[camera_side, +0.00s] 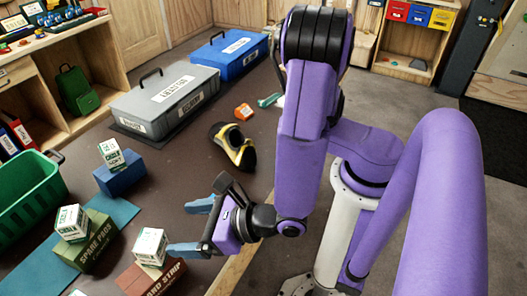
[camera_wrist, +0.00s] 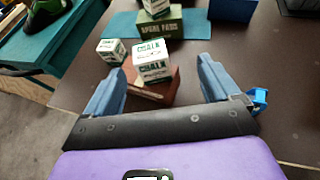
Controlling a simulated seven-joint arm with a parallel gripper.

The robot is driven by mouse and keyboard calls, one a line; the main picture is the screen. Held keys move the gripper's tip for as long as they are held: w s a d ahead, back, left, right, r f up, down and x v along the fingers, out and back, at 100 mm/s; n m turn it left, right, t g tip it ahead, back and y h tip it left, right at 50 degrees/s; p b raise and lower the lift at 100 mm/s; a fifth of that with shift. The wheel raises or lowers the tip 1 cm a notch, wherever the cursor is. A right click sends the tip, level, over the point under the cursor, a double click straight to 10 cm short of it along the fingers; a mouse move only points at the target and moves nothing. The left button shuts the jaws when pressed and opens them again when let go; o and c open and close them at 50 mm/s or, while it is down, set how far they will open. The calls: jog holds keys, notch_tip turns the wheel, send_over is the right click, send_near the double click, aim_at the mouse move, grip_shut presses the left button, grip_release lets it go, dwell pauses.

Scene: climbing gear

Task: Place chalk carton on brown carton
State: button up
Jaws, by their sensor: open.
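A white and green chalk carton (camera_side: 150,246) sits on top of the brown carton (camera_side: 167,280), whose label ends in "STRIP". In the wrist view this chalk carton (camera_wrist: 152,62) appears on the brown carton (camera_wrist: 166,88), between and beyond my fingertips. My gripper (camera_side: 192,227) is open and empty, with its blue fingers apart; in the wrist view the open fingers (camera_wrist: 160,78) show a wide gap. Another chalk carton (camera_wrist: 110,49) stands on the table left of the brown carton. Other chalk cartons sit on the green "SPARE PADS" box (camera_side: 92,243) and the blue box (camera_side: 120,175).
A green basket (camera_side: 28,190) stands at the far left. Grey (camera_side: 165,98) and blue (camera_side: 230,52) cases lie at the back. A black and yellow climbing shoe (camera_side: 233,147) and an orange item (camera_side: 243,112) lie behind my gripper. The dark table around the shoe is mostly clear.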

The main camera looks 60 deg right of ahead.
jog(key=w+d+r+m+g+h, duration=0.1)
jog(key=d+r+m+g+h, duration=0.2)
jog(key=d+m, duration=0.5)
jog(key=w+d+r+m+g+h, duration=0.1)
jog(key=d+r+m+h, duration=0.2)
jog(key=d+m+h, duration=0.5)
jog(key=s+d+r+m+g+y, duration=0.3)
jog(key=s+d+m+g+y, duration=0.4)
jog(key=s+m, duration=0.3)
jog(key=shift+s+m+g, duration=0.4)
jog(key=shift+s+g, duration=0.3)
jog(key=shift+s, duration=0.45)
